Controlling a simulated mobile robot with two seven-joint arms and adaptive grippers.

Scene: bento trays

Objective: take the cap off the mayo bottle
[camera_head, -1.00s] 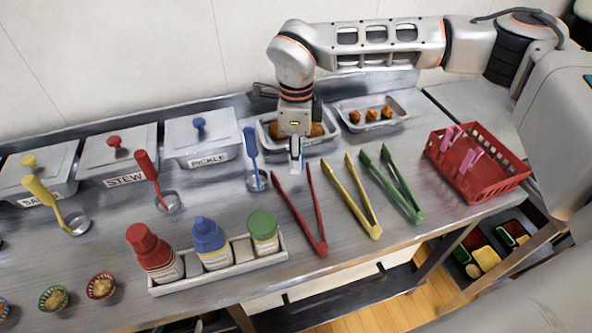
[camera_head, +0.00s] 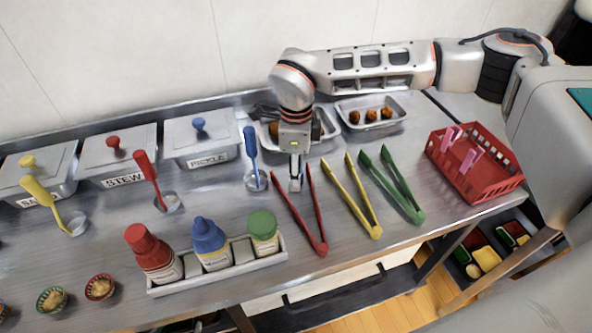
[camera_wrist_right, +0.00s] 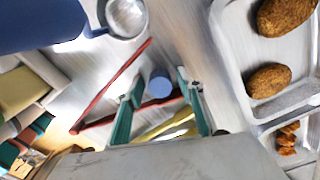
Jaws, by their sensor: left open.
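Three capped bottles stand upright in a white rack (camera_head: 212,276): a red-capped one (camera_head: 150,247), a blue-capped one (camera_head: 207,241) and a green-capped one (camera_head: 264,231). Their labels are too small to read, so I cannot tell which is the mayo.
Red (camera_head: 318,232), yellow (camera_head: 367,222) and green (camera_head: 408,203) tongs lie right of the bottles. A blue ladle (camera_head: 251,147) stands nearby. A croquette tray (camera_head: 333,122) lies behind the gripper. A red basket (camera_head: 492,186) is at right.

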